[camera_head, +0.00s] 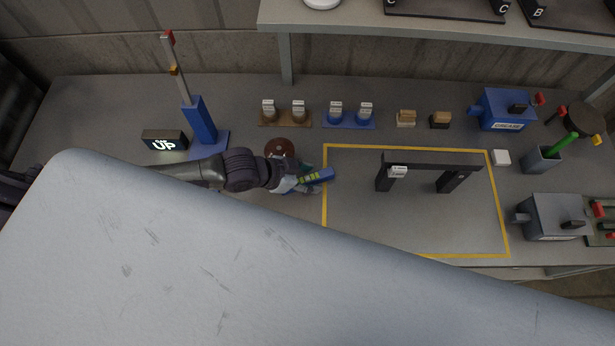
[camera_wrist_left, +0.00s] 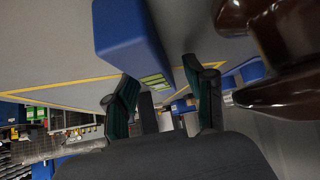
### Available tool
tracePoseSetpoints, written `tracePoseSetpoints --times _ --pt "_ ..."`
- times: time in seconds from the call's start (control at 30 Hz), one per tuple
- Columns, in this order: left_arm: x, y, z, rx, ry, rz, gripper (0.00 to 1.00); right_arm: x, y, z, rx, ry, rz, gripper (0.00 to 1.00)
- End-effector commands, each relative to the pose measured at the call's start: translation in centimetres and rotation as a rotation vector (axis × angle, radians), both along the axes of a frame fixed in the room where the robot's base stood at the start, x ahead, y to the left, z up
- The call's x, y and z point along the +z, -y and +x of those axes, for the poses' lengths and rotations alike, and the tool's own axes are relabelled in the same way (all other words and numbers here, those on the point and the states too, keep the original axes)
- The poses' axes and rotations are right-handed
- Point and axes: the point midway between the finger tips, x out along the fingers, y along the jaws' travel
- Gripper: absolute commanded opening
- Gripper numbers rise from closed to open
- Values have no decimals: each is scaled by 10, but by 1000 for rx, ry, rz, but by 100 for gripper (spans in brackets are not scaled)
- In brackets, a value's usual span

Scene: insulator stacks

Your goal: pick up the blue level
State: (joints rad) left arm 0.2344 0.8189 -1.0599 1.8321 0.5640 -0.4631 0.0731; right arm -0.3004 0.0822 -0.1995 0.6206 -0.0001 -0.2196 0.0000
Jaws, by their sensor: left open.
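The blue level (camera_head: 322,175) lies on the workbench at the left edge of the yellow outlined area, with yellow-green vials on it. In the left wrist view the blue level (camera_wrist_left: 130,42) is large, close in front of the fingers, with its green vial window near the fingertips. My left gripper (camera_head: 302,184) is at the left part of the level in the head view. In the wrist view its two green-sided fingers (camera_wrist_left: 163,88) stand apart. I cannot tell whether they touch the level. My right gripper is not in view.
A brown insulator (camera_head: 279,147) stands just behind my left gripper; its glossy discs (camera_wrist_left: 285,40) are close on the right in the wrist view. A dark bridge-shaped stand (camera_head: 430,160) is inside the yellow outline (camera_head: 415,254). A blue post (camera_head: 200,122) stands left. A large pale surface hides the front left.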

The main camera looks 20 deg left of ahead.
Motion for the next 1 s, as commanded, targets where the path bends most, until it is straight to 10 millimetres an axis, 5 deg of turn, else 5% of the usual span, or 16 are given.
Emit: tracePoseSetpoints --times 0.23,0.57,1.0 --pt "-1 0 1 -1 1 0 52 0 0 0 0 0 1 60" --pt "-1 0 0 0 -1 1 0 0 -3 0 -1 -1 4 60" --pt "5 1 1 -1 1 0 0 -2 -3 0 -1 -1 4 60"
